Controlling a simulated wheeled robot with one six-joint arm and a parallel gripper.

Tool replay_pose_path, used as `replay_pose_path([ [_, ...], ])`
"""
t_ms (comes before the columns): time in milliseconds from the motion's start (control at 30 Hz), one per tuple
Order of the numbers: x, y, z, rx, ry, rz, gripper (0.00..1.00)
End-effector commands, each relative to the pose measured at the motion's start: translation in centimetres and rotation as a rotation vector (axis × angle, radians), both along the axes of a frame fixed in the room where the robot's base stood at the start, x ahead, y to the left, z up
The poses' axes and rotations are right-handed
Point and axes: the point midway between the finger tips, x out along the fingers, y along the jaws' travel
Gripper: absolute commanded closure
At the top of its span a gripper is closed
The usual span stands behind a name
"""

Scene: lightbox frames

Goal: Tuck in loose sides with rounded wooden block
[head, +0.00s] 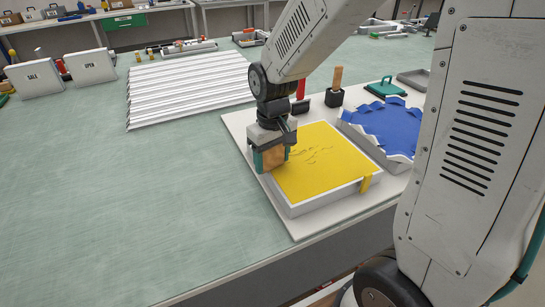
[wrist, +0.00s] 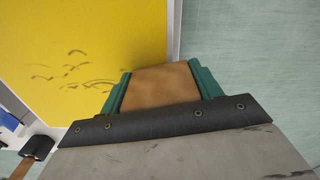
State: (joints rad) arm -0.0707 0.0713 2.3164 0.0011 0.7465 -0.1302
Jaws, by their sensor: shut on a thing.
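My gripper (head: 268,160) is shut on the rounded wooden block (head: 274,157), at the left edge of the near frame. In the wrist view the block (wrist: 160,88) sits between the teal fingers of my gripper (wrist: 163,82), beside the edge of the yellow sheet (wrist: 80,35). Whether the block touches the sheet is unclear. The yellow sheet (head: 318,160) lies over the white frame (head: 318,204), with several dark creases or marks near its middle. A yellow flap (head: 367,184) hangs over the frame's side at the right front corner. The sheet's left side is partly hidden by my gripper.
The frame rests on a white board (head: 278,215). A second frame with a crumpled blue sheet (head: 393,126) stands to the right. Behind are a black holder with a wooden handle (head: 335,90), a green item (head: 385,88) and white slats (head: 187,90). The green tabletop (head: 110,190) at left is clear.

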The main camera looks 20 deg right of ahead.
Motion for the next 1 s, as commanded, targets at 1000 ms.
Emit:
replay_pose_path([
  [1000, 0.0, 0.0, 4.6, 0.0, 0.0, 0.0, 0.55],
])
